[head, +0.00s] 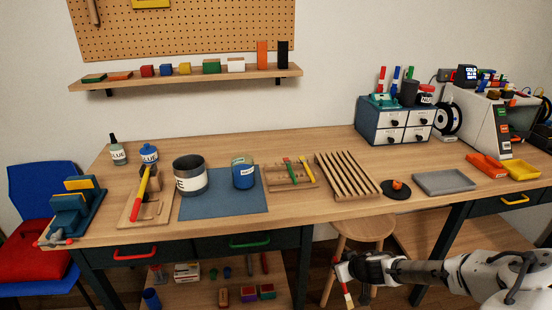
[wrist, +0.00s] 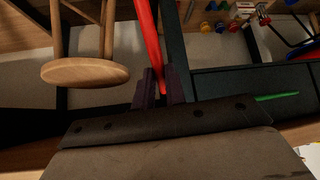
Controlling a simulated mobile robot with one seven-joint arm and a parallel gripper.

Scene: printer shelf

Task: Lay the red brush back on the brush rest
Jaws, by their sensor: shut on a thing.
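The red brush (head: 347,291) is held in my gripper (head: 344,271), below and in front of the workbench's front edge in the head view. Part of the brush hangs below the fingers. In the wrist view, the red brush (wrist: 149,35) runs up from between the closed fingers (wrist: 160,88); its other end is hidden. The brush rest (head: 277,186) is a low notched wooden rack on the bench, right of the blue mat.
A slatted wooden rack (head: 344,176) stands right of the rest, and a dark can (head: 190,176) and a blue tin (head: 243,174) stand left on the mat (head: 224,209). A wooden stool (head: 362,230) is under the bench near my gripper. A grey tray (head: 443,182) lies further right.

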